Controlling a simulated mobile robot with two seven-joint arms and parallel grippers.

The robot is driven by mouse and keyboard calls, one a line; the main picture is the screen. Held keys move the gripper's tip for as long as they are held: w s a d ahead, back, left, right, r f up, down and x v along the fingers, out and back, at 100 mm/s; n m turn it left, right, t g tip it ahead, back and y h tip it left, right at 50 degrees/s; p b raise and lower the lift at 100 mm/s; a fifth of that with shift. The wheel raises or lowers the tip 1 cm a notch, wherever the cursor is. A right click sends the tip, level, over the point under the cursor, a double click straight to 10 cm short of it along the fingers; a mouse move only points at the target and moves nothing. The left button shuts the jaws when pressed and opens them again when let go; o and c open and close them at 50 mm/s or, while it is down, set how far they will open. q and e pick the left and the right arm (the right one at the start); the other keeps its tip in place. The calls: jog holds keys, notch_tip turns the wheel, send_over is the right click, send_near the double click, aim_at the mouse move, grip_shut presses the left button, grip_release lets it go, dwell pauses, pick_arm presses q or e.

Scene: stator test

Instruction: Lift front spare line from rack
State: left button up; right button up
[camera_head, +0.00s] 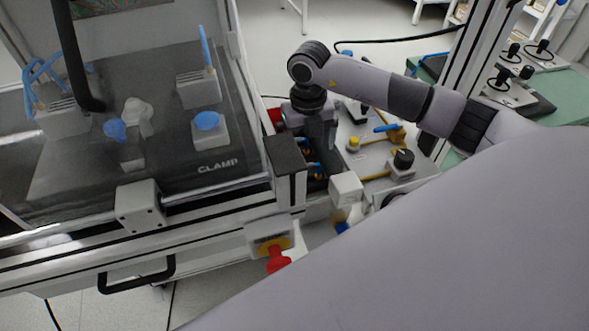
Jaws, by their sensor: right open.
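My right arm reaches in from the right, and its gripper (318,142) points down over a dark narrow rack (318,185) beside the clamp machine. By its look the gripper is open, though its fingertips are small and partly lost against the dark rack. Small blue and orange ends of lines (313,170) show in the rack just below the gripper. I cannot tell which of them is the front spare line, or whether the fingers touch it. My left gripper is not in view.
Left of the rack stands the clamp machine (218,168) with blue-capped fixtures. A red knob (277,260) sticks out at its front. A light panel (362,157) with yellow, blue and black fittings lies close to the right. A green bench (570,100) stands farther right.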

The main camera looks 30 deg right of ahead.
jog(key=shift+w+f, duration=0.2)
jog(key=shift+f, duration=0.55)
jog(key=f, duration=0.6)
jog(key=shift+d+f+b, duration=0.2)
jog(key=shift+f+b, duration=0.05)
jog(key=shift+b, duration=0.15)
jog(key=c, duration=0.9)
